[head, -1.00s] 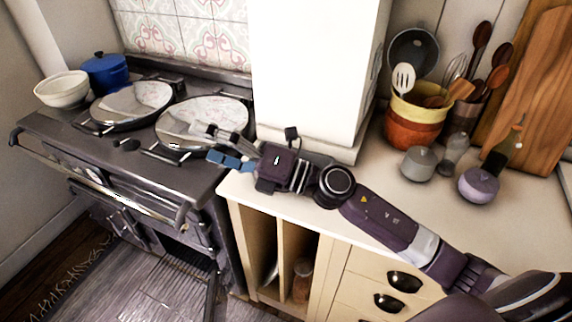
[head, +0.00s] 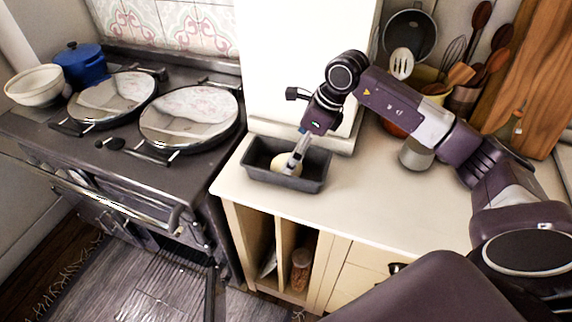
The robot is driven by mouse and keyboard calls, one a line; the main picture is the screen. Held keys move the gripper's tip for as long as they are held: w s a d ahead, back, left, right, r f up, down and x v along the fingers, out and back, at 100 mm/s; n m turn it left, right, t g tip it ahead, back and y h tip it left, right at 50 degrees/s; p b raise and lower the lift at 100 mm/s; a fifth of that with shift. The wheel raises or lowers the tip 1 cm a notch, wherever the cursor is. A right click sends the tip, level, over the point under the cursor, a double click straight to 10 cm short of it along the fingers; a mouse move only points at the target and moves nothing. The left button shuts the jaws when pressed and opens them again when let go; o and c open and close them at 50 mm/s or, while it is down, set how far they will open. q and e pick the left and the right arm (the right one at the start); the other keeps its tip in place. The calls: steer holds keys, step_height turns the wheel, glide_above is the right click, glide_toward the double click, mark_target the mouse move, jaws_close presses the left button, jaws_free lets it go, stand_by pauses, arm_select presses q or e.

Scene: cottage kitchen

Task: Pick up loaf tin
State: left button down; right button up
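The loaf tin (head: 317,178) is a dark grey rectangular pan. It sits upright on the pale counter near its left front corner, beside the stove. A pale rounded item (head: 281,162) lies inside it. My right gripper (head: 294,163) comes down from above, its fingers reaching over or into the tin beside the pale item. The fingers are seen nearly edge-on, so their opening and any contact with the tin cannot be told. My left gripper is not in view.
A white wall block (head: 300,60) stands right behind the tin. The stove (head: 100,165) with two round lids is at left, with a blue pot (head: 82,66) and a cream bowl (head: 35,87). A grey lidded pot (head: 415,155) stands at right. The front counter is clear.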

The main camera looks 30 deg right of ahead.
mark_target(286, 158)
steer(key=p+x, duration=0.2)
steer(key=x, duration=0.3)
steer(key=shift+a+p, duration=0.15)
steer(key=shift+p, duration=0.25)
steer(key=shift+f, duration=0.35)
steer(key=c, duration=1.2)
steer(key=shift+w+r, duration=0.15)
